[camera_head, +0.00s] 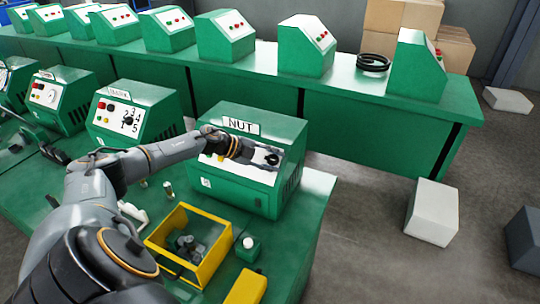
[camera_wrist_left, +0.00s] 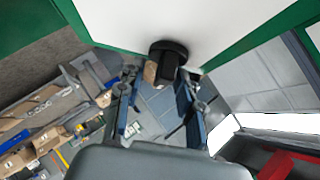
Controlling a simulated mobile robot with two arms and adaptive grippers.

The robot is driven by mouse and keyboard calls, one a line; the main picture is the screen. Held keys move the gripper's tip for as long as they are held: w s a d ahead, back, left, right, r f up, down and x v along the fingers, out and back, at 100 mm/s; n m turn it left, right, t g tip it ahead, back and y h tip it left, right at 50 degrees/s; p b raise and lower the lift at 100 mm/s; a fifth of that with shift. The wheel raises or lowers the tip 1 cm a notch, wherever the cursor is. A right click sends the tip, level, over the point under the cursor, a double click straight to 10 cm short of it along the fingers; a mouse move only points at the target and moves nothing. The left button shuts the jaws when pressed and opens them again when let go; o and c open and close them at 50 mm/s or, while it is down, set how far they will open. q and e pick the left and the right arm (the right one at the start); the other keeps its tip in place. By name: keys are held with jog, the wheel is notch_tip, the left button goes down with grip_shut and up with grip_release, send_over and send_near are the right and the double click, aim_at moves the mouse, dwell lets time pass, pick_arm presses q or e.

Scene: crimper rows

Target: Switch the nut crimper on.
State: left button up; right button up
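The nut crimper (camera_head: 252,194) is a green box with a white sloped front and a "NUT" label (camera_head: 241,126) on top. My left arm reaches across its front panel, and my left gripper (camera_head: 258,154) is at the panel, covering part of its controls. In the left wrist view, a round black knob (camera_wrist_left: 168,50) sticks out of the white panel (camera_wrist_left: 160,22). My left gripper (camera_wrist_left: 158,88) is open there, its two fingers apart with the knob just ahead between them. I cannot tell whether they touch it. My right gripper is not in view.
A yellow bin (camera_head: 162,232) with metal parts and a small green block with a white button (camera_head: 248,250) stand in front of the crimper. Another labelled crimper (camera_head: 135,112) stands to its left. A back bench (camera_head: 340,82) holds more green machines.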

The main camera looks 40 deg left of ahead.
pick_arm(q)
jog(key=v, duration=1.2)
jog(key=shift+r, duration=0.1)
dwell(0.4)
